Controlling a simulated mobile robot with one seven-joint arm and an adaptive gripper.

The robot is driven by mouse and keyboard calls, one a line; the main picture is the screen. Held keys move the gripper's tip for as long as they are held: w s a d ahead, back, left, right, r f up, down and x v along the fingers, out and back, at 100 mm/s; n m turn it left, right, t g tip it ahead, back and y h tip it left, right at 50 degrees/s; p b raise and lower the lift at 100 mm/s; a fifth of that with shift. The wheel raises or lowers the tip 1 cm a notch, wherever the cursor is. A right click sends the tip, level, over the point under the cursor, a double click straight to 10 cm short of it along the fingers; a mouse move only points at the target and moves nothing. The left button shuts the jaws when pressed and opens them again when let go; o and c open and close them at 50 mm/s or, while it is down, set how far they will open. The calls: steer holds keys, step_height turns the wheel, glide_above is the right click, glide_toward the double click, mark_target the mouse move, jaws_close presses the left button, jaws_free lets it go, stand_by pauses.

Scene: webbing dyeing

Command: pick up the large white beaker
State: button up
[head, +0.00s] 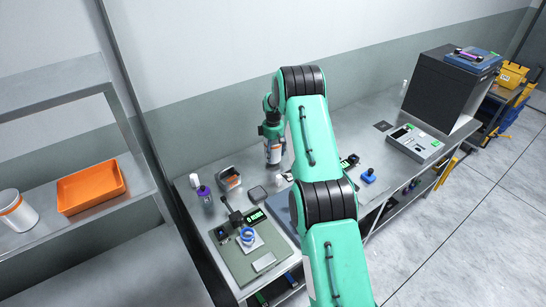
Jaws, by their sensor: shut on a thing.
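My gripper (271,134) is at the end of my green arm, above the back of the steel bench near the wall. It is shut on a white cylindrical thing (273,153) with a reddish band, which looks like the large white beaker. The thing hangs upright below the gripper; its fingers are small and dark here, and I cannot tell whether its base touches the bench. My arm hides part of the bench to its right.
The bench (370,148) holds a purple-capped bottle (204,196), a dark open box (229,179), a scale with a green display (256,217) and a blue item (369,176). A black cabinet (440,90) stands right. An orange tray (91,187) and a white jar (17,212) sit on the left shelf.

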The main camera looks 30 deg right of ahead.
mark_target(273, 149)
step_height(273, 149, up, 7)
steer(key=shift+r, duration=0.2)
